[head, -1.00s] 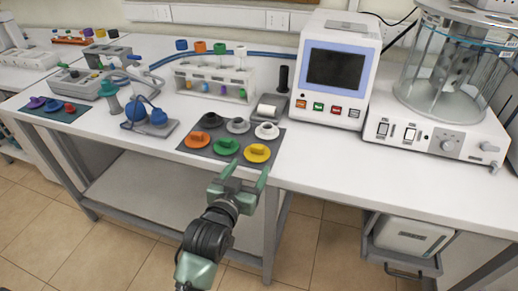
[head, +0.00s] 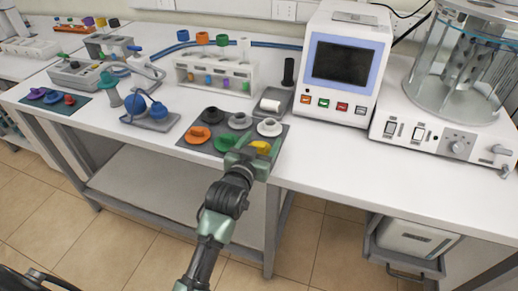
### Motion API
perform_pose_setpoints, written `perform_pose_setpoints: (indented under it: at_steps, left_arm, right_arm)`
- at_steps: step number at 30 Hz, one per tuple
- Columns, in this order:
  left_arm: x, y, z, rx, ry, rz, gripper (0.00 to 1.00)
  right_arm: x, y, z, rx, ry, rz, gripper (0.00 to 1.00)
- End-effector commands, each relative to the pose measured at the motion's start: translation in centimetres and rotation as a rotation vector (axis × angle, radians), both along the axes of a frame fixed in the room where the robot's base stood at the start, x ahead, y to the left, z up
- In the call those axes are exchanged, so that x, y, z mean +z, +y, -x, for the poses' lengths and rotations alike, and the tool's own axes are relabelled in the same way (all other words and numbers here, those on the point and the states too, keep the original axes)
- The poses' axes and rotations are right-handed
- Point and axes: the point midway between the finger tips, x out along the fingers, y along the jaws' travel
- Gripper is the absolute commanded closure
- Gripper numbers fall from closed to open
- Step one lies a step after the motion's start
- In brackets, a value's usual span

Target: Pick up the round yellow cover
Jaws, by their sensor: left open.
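The round yellow cover (head: 261,147) lies at the front right of a dark mat (head: 190,143) on the white table. My left gripper (head: 254,147) is open and reaches over the mat from the front. Its fingers are at the yellow cover and hide part of it. I cannot tell whether they touch it. The right gripper is not in view.
On the same mat are a green cover (head: 224,142), an orange cover (head: 198,134), a black cover (head: 212,115), a grey cover (head: 240,121) and a white cover (head: 270,127). A tube rack (head: 213,76) and a screen device (head: 343,65) stand behind. Bare table lies right of the mat.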

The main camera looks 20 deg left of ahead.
Motion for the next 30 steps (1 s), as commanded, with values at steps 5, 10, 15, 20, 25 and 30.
perform_pose_setpoints:
  at_steps: [5, 10, 15, 20, 25, 30]
  left_arm:
    - [-0.19, -0.02, -1.03, 0.000, 0.001, 0.001, 0.31]
    - [-0.19, -0.03, -1.01, 0.000, 0.001, 0.001, 0.31]
    - [-0.24, -0.03, -0.98, 0.000, 0.002, 0.000, 0.79]
    - [-0.33, -0.02, -0.96, 0.000, 0.004, 0.000, 1.00]
    - [-0.42, -0.01, -0.95, 0.001, 0.006, 0.000, 1.00]
    - [0.25, 0.01, -0.97, 0.001, 0.005, -0.001, 1.00]
  right_arm:
    - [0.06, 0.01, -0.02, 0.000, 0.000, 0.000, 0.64]
    - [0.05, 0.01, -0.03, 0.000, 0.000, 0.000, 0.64]
    - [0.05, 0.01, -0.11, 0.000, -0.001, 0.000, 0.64]
    - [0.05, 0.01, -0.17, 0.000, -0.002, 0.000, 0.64]
    - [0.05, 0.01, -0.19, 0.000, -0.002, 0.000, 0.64]
    - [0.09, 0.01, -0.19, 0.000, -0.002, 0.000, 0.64]
